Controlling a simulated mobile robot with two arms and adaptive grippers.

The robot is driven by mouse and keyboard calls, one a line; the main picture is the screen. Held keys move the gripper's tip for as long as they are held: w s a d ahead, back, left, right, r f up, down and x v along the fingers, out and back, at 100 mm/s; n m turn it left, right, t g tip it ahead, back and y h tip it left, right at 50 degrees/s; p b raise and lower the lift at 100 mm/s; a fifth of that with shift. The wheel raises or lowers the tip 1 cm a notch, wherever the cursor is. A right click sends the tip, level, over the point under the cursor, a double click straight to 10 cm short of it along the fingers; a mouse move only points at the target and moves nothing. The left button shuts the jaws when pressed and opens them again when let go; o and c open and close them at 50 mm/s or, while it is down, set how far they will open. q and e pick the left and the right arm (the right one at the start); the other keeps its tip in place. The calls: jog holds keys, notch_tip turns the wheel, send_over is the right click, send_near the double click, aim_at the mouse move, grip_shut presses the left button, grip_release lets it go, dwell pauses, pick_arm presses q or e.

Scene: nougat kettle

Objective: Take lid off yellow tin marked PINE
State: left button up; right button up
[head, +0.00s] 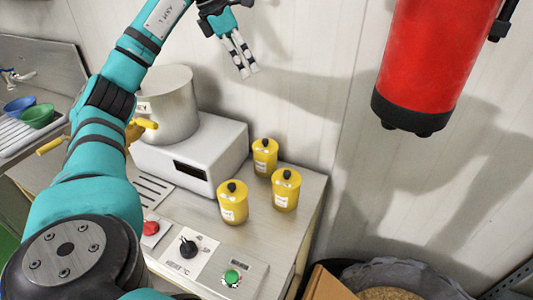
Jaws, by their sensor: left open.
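Three yellow tins with yellow lids and black knobs stand on the right part of the steel counter: a back one (265,158), a right one (285,191) and a front left one (232,204). Each has a pale label too small to read, so I cannot tell which is marked PINE. All three lids appear to be on. My left gripper (249,72) is in front of the wall at the top, above and apart from the tins. It is open with its fingers close together, pointing down, and holds nothing. My right gripper is not in view.
A steel kettle (170,105) sits on a white heater unit (205,155) left of the tins. A panel with knobs and a green button (232,277) lies in front. A large red cylinder (430,65) hangs at the upper right. A bin (350,275) stands below right.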

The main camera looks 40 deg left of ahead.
pick_arm(q)
jog(key=b, duration=0.8)
send_near(265, 140)
jog(key=x, duration=0.4)
jog(key=shift+w, duration=0.3)
jog(key=shift+s+p+x, duration=0.2)
jog(key=shift+p+x, duration=0.45)
jog(key=shift+x, duration=2.35)
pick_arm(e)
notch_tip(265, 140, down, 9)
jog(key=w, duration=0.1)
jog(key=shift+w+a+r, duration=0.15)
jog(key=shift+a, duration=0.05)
pick_arm(q)
jog(key=shift+c, duration=0.3)
jog(key=c, duration=1)
